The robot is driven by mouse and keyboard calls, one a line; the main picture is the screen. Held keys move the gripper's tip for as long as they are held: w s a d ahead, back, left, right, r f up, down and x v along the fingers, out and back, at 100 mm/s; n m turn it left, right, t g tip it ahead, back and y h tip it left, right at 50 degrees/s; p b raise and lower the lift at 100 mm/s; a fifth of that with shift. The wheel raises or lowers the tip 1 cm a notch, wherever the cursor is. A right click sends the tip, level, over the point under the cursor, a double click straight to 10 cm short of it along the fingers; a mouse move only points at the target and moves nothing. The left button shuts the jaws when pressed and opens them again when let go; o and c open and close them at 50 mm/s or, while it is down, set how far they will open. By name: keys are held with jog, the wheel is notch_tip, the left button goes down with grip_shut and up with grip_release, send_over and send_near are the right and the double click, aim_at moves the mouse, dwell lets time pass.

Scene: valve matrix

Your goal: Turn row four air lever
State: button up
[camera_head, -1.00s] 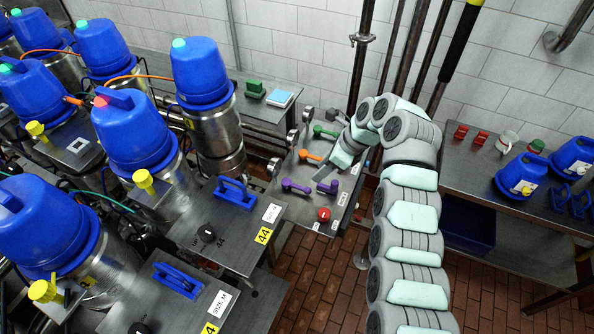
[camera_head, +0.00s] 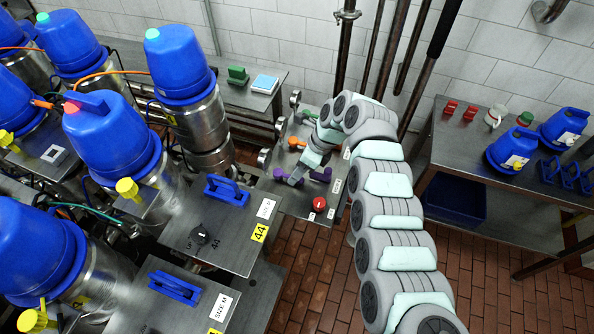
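A tilted metal valve panel (camera_head: 303,207) at the middle of the view carries coloured levers. A green lever (camera_head: 309,114) is at its far end, and an orange lever (camera_head: 296,143) is nearer. A purple lever (camera_head: 281,174) is left of my gripper, and another purple lever (camera_head: 323,174) is to its right. I cannot read which is row four or the air lever. My gripper (camera_head: 296,178) points down over the panel between the two purple levers. Its fingers are small and partly hidden by my arm, so I cannot tell their opening or any contact.
A red knob (camera_head: 319,203) sits at the panel's near end. Plates with blue handles (camera_head: 227,190) and capped steel canisters (camera_head: 187,70) stand to the left. A side table (camera_head: 458,150) with red pieces and blue containers is at right. Brick floor is open in front.

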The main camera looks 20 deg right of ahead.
jog(key=shift+f, duration=0.1)
jog(key=shift+c, duration=0.4)
grip_shut()
dwell(1.0)
